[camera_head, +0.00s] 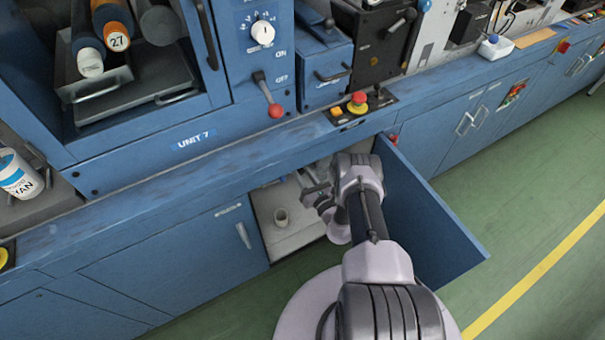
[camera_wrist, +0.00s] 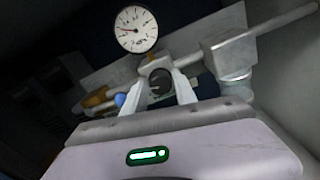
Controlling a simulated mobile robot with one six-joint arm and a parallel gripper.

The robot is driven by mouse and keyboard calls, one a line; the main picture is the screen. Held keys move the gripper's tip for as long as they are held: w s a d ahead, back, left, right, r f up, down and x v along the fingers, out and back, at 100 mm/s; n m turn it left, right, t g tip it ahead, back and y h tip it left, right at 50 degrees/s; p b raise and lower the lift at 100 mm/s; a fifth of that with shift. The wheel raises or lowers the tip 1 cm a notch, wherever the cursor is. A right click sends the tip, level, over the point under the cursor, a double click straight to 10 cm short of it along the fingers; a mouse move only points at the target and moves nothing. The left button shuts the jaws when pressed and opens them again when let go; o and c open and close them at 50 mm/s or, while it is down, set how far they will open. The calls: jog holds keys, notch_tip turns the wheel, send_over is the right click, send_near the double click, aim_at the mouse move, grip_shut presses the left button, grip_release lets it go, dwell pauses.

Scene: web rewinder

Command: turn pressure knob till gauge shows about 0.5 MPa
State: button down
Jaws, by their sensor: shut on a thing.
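The pressure gauge (camera_wrist: 137,29) is a round white dial at the top of the wrist view. Its red needle points left, slightly upward; the numbers are too small to read surely. The dark round pressure knob (camera_wrist: 160,81) is below it. My gripper (camera_wrist: 158,88) is shut on the knob, one pale finger on each side. In the head view my gripper is inside the open cabinet under the machine, mostly hidden by my arm; gauge and knob cannot be made out there.
A grey pipe and valve block (camera_wrist: 232,52) lie right of the knob, a brass fitting (camera_wrist: 95,98) left. The open blue cabinet door (camera_head: 425,215) stands close right of my arm. Green floor (camera_head: 540,200) is clear at right.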

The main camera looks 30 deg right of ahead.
jog(key=m, duration=0.8)
jog(key=shift+d+f+m, duration=0.1)
jog(key=shift+f+m, duration=0.05)
jog(key=shift+m, duration=0.15)
jog(key=m, duration=0.4)
jog(key=shift+f+m, duration=0.15)
jog(key=shift+m, duration=1.95)
jog(key=c, duration=1)
grip_release()
jog(key=shift+s, duration=0.1)
